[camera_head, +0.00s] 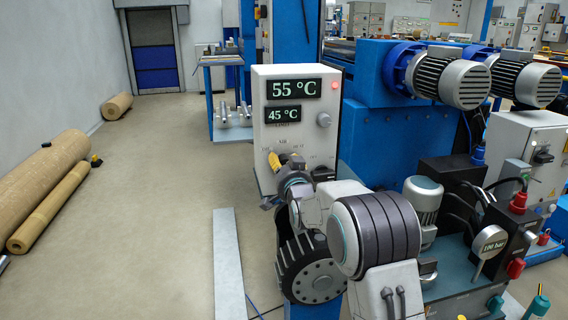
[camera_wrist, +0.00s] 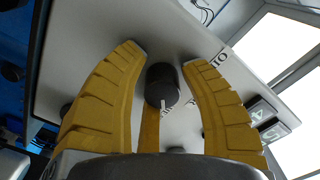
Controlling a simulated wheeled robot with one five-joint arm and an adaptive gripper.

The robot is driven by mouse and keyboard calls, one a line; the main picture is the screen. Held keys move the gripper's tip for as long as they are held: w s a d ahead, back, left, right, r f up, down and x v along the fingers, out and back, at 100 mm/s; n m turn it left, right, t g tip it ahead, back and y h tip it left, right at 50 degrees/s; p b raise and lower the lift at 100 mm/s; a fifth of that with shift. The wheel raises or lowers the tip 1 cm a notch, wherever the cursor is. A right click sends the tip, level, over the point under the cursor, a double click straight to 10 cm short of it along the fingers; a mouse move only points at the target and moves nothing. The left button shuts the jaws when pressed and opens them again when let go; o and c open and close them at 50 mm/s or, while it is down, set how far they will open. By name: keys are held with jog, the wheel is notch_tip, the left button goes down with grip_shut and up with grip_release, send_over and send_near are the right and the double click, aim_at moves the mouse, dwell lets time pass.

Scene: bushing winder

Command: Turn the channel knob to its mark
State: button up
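A pale control panel (camera_head: 265,100) stands in the middle of the head view. My gripper (camera_head: 286,160), with yellow fingers, is at its lower left face and hides the knob there. In the wrist view a dark round knob (camera_wrist: 162,84) with a white pointer line at its lower end stands between the fingers of my gripper (camera_wrist: 163,60). The fingers are spread to either side of it with narrow gaps, and a third finger is below it. Printed letters on the panel lie around the knob, partly hidden, so I cannot tell which mark is which.
The panel bears a 55 °C display (camera_head: 293,89), a 45 °C display (camera_head: 283,115), a red lamp (camera_head: 334,85) and a grey knob (camera_head: 323,119). Blue machinery (camera_head: 375,135) and a grey motor (camera_head: 424,198) stand to the right. The floor (camera_head: 150,190) at left is clear, with rolls (camera_head: 50,170) by the wall.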

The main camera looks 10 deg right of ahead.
jog(key=o, duration=0.3)
jog(key=shift+d+r, duration=0.1)
jog(key=shift+r, duration=0.05)
jog(key=shift+s, duration=0.1)
jog(key=shift+s, duration=5.95)
jog(key=shift+r, duration=0.1)
